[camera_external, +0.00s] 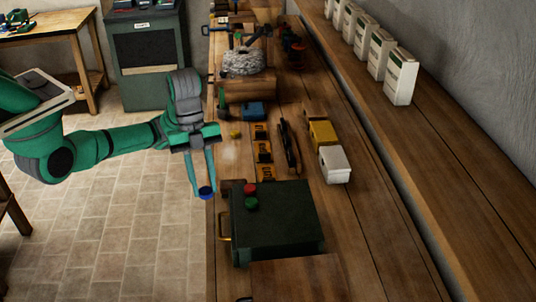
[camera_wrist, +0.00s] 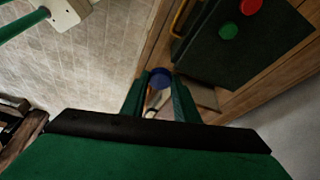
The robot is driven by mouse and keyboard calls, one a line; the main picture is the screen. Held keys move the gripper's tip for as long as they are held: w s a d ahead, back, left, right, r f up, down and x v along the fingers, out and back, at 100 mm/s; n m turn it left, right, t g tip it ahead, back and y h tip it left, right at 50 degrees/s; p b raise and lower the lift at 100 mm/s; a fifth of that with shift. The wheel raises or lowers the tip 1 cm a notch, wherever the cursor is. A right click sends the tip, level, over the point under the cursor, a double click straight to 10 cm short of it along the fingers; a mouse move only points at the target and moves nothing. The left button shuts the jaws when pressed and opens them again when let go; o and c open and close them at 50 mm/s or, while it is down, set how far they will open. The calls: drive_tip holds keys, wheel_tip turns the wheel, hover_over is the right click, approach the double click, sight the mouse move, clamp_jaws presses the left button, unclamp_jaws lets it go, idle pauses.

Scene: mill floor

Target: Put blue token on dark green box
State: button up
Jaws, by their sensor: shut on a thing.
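The blue token (camera_external: 206,193) is a small round piece held between the fingertips of my gripper (camera_external: 203,186). In the wrist view the blue token (camera_wrist: 161,77) sits at the tips of the fingers of my gripper (camera_wrist: 160,85). My gripper points down and is left of the dark green box (camera_external: 275,222), near the bench's left edge. The dark green box stands on the bench and also shows at the upper right of the wrist view (camera_wrist: 245,50). A red token (camera_external: 250,188) and a green token (camera_external: 251,203) lie on its top.
A brass handle (camera_external: 223,226) sticks out from the box's left side. Behind the box are a spirit level (camera_external: 263,150), a white-and-yellow item (camera_external: 334,164) and a blue tool (camera_external: 250,110). A small yellow piece (camera_external: 235,134) lies near the bench edge. Most of the box's top is clear.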

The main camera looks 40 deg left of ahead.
drive_tip(key=a, duration=0.1)
hover_over(253, 220)
drive_tip(key=a, duration=0.2)
drive_tip(key=f, duration=0.9)
drive_tip(key=shift+w+d+f, duration=0.1)
drive_tip(key=shift+d, duration=0.15)
drive_tip(key=shift+w+d+f, duration=0.15)
drive_tip(key=shift+f, duration=0.85)
drive_tip(key=shift+w+d+f, duration=0.1)
drive_tip(key=shift+f, duration=0.85)
drive_tip(key=shift+f, duration=0.25)
